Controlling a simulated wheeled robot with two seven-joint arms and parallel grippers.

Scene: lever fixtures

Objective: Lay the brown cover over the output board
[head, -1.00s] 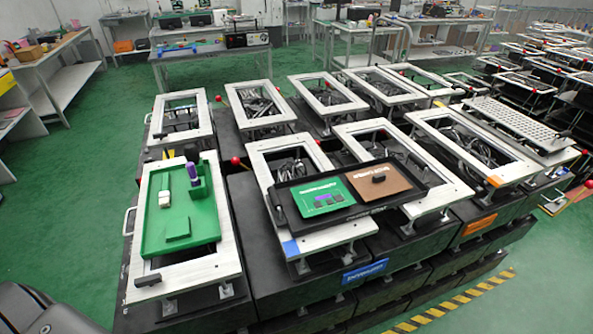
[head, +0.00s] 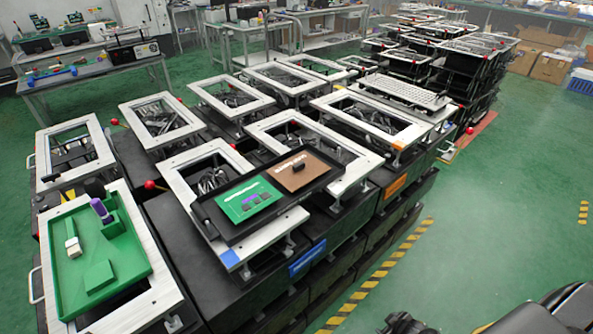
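The brown cover (head: 296,174), a flat brown plate with a small black handle block and a pale strip on top, lies in the right half of a black tray (head: 214,222). A green board (head: 240,205) with dark chips and a purple strip lies beside it in the tray's left half, uncovered. No label shows whether it is the output board. The tray rests across metal frames. Dark parts of my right arm (head: 562,308) show at the bottom right, with a dark end piece (head: 405,323), far from the tray; its fingers cannot be made out. My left gripper is out of view.
A green tray (head: 128,265) with a white-tipped brush and a purple-handled item sits on the left frame. Several open metal frames on black fixtures, some with red lever knobs (head: 150,185), fill the middle. Green floor is clear at the right, past a yellow-black stripe (head: 385,265).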

